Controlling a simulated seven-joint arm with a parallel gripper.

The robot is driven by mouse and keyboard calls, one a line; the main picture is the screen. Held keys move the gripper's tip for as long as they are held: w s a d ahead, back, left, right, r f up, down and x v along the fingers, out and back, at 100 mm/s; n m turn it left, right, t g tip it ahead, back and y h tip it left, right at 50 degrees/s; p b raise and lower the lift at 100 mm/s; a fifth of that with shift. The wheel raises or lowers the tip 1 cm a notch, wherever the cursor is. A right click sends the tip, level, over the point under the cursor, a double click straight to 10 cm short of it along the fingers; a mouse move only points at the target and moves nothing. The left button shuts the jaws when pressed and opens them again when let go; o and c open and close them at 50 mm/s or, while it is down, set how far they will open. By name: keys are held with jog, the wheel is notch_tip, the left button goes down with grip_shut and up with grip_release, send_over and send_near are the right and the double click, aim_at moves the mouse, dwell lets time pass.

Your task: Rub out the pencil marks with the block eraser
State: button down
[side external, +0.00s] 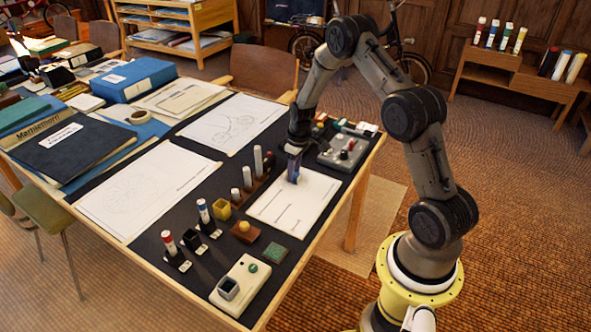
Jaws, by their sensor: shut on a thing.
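A white sheet (318,200) lies on the dark mat near the table's right side. Thin dark pencil marks (287,222) show as short lines on it. My gripper (293,175) points down over the upper left part of this sheet. It is shut on a small block, which I take to be the block eraser; the fingers hide most of it. I cannot tell whether the block touches the paper.
A grey control box (342,152) stands just right of my gripper. A rack of white cylinders (247,178) stands close on its left.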

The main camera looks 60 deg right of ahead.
jog(key=shift+s+a, duration=0.1)
jog(key=shift+a, duration=0.45)
jog(key=shift+f, duration=0.1)
jog(key=shift+d, duration=3.05)
jog(key=shift+a, duration=0.15)
jog(key=shift+a, duration=2.85)
